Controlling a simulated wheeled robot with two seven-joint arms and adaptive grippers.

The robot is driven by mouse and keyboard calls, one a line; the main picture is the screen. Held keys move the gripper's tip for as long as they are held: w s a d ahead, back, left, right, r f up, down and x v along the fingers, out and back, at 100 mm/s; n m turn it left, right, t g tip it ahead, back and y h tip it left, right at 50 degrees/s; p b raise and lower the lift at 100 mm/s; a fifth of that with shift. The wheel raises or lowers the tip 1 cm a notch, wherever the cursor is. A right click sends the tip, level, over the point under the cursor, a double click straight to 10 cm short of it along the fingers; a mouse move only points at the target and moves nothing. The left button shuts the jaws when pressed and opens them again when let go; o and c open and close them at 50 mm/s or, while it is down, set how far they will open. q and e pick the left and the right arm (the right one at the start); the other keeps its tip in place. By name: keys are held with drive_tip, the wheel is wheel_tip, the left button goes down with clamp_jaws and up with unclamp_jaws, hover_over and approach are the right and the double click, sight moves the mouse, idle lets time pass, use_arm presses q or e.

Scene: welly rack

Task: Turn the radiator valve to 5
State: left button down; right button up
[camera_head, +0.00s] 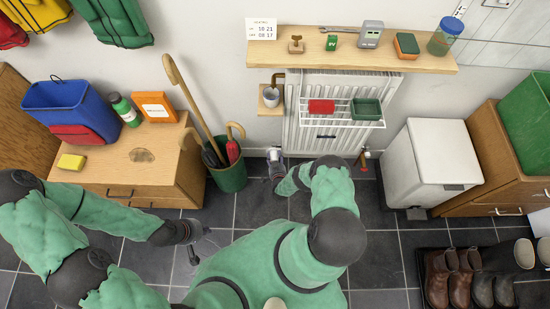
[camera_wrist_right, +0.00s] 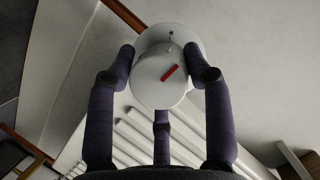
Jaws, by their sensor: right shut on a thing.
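The radiator valve is a round white knob (camera_wrist_right: 158,88) with a red line on its face, slanting toward the upper right in the right wrist view. A small dark mark shows on the white collar above it; I cannot read a number. My right gripper (camera_wrist_right: 165,75) is shut on the knob, with fingers at its left and right sides and a third below. In the head view, my right gripper (camera_head: 275,166) is at the valve by the radiator's (camera_head: 318,130) lower left corner. My left gripper (camera_head: 198,243) hangs empty over the floor, its fingers apart.
A green bin (camera_head: 229,178) with a walking stick and umbrellas stands just left of the valve. A wooden cabinet (camera_head: 130,165) is further left, a white box (camera_head: 425,155) right of the radiator. A shelf (camera_head: 345,57) runs above. Boots (camera_head: 455,275) stand at lower right.

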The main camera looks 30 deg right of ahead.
drive_tip(key=shift+s+a+f+y, duration=0.15)
drive_tip(key=shift+a+f, duration=0.05)
drive_tip(key=shift+a, duration=0.25)
drive_tip(key=shift+s+a+f+y, duration=0.1)
drive_tip(key=shift+a+f+y, duration=0.1)
drive_tip(key=shift+a, duration=0.2)
drive_tip(key=o, duration=1)
drive_tip(key=shift+w+d, duration=0.1)
drive_tip(key=shift+w+d+r+m, duration=0.1)
drive_tip(key=shift+d+r+m, duration=0.2)
drive_tip(key=shift+d, duration=0.15)
drive_tip(key=v, duration=1.2)
drive_tip(key=shift+f, duration=0.3)
drive_tip(key=shift+a, duration=0.1)
